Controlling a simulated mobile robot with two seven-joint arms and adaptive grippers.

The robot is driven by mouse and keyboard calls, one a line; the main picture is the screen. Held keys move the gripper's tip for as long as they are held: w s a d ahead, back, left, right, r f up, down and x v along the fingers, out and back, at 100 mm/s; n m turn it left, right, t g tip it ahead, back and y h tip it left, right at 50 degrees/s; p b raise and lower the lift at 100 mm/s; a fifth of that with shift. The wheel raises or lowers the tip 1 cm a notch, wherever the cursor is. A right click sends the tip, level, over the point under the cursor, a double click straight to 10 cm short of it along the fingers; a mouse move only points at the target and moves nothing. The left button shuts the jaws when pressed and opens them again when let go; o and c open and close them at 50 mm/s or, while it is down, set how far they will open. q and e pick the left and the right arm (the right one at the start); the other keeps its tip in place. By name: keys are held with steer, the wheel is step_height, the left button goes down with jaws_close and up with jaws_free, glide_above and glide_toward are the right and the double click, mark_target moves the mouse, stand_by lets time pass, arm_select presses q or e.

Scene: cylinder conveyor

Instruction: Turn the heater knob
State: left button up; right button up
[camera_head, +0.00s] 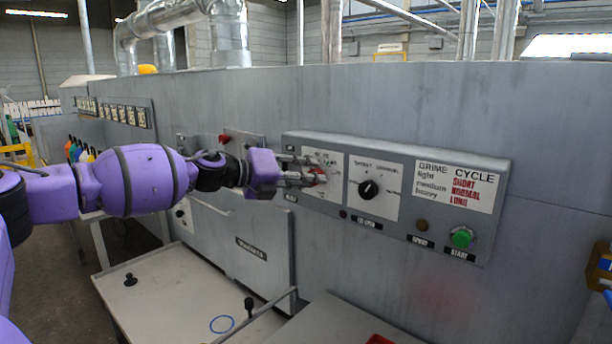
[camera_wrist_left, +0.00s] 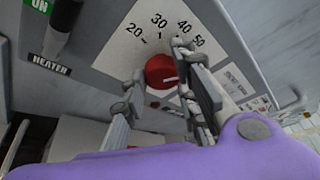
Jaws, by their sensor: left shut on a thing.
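A red knob (camera_head: 319,177) sits on a white dial plate at the left end of the grey control panel (camera_head: 400,235). In the left wrist view the red knob (camera_wrist_left: 161,72) has a pale mark, and the numbers 20 to 50 curve around it. My left gripper (camera_head: 314,171) is shut on the red knob, one finger on each side; its fingers also show in the left wrist view (camera_wrist_left: 158,65). A black handle (camera_wrist_left: 62,25) stands beside a HEATER label (camera_wrist_left: 50,66) and a green ON label. My right gripper is not in view.
A black knob (camera_head: 369,188) on its own white plate is right of the gripper. A green start button (camera_head: 461,237) is farther right. A light tray-like surface (camera_head: 165,290) with black handles lies below the arm.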

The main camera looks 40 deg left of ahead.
arm_select(q)
steer(key=shift+f, duration=0.45)
steer(key=o, duration=1.1)
steer(key=shift+c, duration=0.2)
steer(key=shift+r, duration=0.2)
steer(key=v, duration=1.2)
steer(key=shift+a, duration=0.1)
